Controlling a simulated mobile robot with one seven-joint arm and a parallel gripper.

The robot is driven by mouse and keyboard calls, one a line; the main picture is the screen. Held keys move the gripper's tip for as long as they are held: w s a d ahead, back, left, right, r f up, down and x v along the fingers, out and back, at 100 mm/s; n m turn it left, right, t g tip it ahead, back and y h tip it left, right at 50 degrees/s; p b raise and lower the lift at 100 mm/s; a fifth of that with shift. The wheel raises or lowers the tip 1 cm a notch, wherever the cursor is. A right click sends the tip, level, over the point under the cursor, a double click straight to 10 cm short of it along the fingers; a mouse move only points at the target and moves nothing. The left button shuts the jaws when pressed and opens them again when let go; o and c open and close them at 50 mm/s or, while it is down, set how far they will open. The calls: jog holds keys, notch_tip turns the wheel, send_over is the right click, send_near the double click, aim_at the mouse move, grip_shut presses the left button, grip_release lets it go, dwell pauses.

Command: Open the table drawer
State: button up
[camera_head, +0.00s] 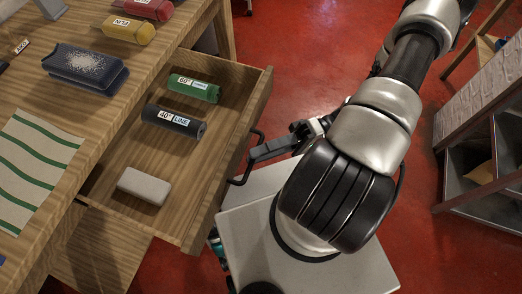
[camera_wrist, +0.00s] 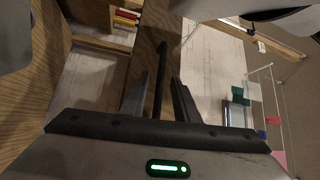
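The wooden table drawer (camera_head: 217,186) stands pulled well out from under the table (camera_head: 95,130), with its inside showing. Its black bar handle (camera_head: 243,176) is on the front panel. My gripper (camera_head: 257,153) is at the handle, in front of the drawer. In the wrist view, the fingers of my gripper (camera_wrist: 159,80) are spread to either side of the dark handle bar (camera_wrist: 160,72). A gap shows between the bar and each finger, so the gripper looks open around the handle and not closed on it.
The drawer holds a green roll (camera_head: 194,88), a black roll (camera_head: 174,122) and a pale block (camera_head: 144,186). A dark blue box (camera_head: 85,68), a yellow roll (camera_head: 129,29) and a striped cloth (camera_head: 35,165) lie on the table. A shelf unit (camera_head: 490,130) stands at right; red floor lies between.

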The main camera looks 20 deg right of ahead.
dwell(0.3)
jog(key=w+d+f, duration=0.1)
jog(key=d+f, duration=0.1)
jog(key=d, duration=1.5)
jog(key=shift+w+d+f, duration=0.15)
jog(key=shift+w, duration=0.05)
